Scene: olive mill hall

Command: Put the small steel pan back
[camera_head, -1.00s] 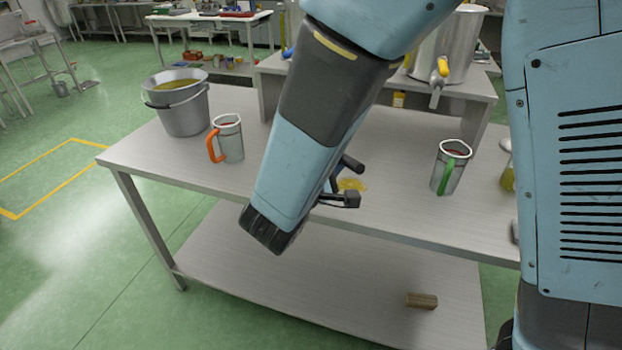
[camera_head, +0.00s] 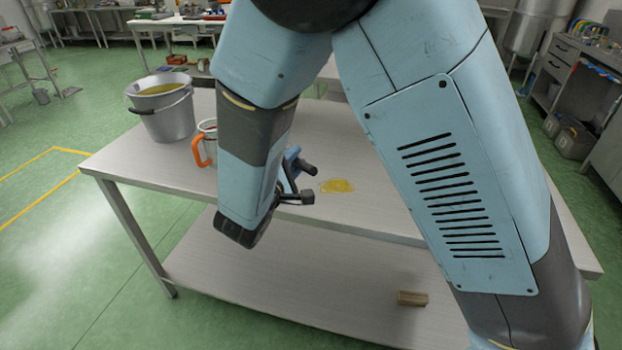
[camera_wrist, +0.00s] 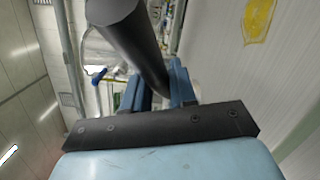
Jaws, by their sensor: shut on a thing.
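My gripper (camera_head: 292,165) is low over the steel table (camera_head: 130,160), left of a yellow puddle (camera_head: 337,186), mostly behind my forearm. In the wrist view its two blue fingers (camera_wrist: 156,88) are closed on a thick dark handle (camera_wrist: 133,38), which slants up and to the left. A dark end of this handle also shows beside the fingers in the head view. What the handle belongs to is hidden or unclear, so I cannot confirm it is the small steel pan. No other small steel pan can be made out.
A grey bucket (camera_head: 163,112) of yellow liquid stands at the table's left end. A mug with an orange handle (camera_head: 203,148) stands close behind my forearm. A wooden block (camera_head: 412,298) lies on the lower shelf. My arm hides the table's back and right middle.

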